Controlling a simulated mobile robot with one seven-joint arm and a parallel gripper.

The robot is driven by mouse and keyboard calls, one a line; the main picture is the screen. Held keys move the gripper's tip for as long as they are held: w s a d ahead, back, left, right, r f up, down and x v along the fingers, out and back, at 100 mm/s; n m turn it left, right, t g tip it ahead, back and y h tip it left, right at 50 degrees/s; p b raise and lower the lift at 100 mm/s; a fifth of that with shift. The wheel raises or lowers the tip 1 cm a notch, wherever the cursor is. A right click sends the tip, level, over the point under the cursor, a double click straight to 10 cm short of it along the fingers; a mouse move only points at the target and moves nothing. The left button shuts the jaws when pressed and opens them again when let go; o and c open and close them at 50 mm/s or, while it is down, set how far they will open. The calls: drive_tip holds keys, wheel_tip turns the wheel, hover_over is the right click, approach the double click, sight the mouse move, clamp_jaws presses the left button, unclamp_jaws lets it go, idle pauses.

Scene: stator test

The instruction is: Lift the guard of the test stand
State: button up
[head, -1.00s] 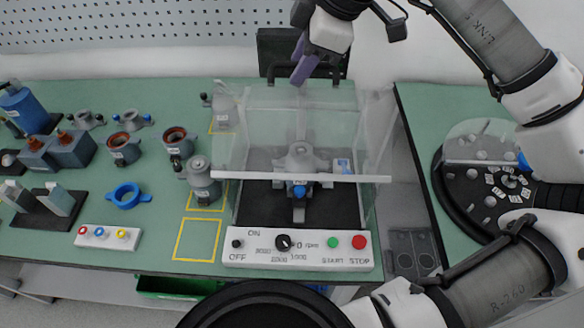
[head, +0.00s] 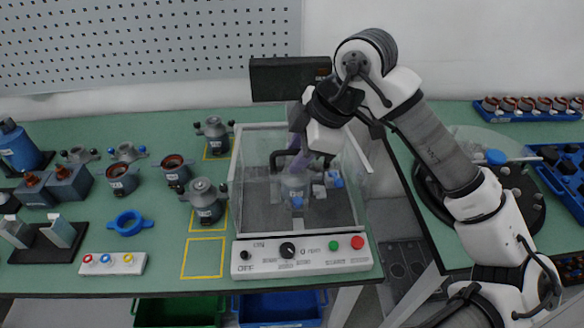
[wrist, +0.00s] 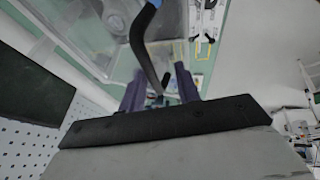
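The test stand (head: 316,266) has a white front panel with a black dial and green and red buttons. Its clear guard (head: 357,152) is boxed down around the grey stator unit (head: 294,187) with a blue part in front. The guard's black handle (head: 278,158) shows over the middle of the stand. My gripper (head: 304,158) is at the handle, its purple fingers partly hidden by my wrist. In the wrist view the fingers (wrist: 158,78) stand apart, and the curved black handle (wrist: 143,45) runs between them with gaps beside it. Firm contact cannot be made out.
Grey motor units (head: 207,203) stand left of the stand, near yellow floor marks. A blue ring (head: 128,223) and a button strip (head: 113,263) lie farther left. A black box (head: 288,79) stands behind. A round turntable (head: 430,195) is at the right, near my arm.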

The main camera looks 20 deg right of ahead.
drive_tip(key=shift+s+f, duration=0.2)
drive_tip(key=shift+f, duration=0.45)
drive_tip(key=shift+s+f, duration=0.2)
drive_tip(key=shift+f, duration=0.4)
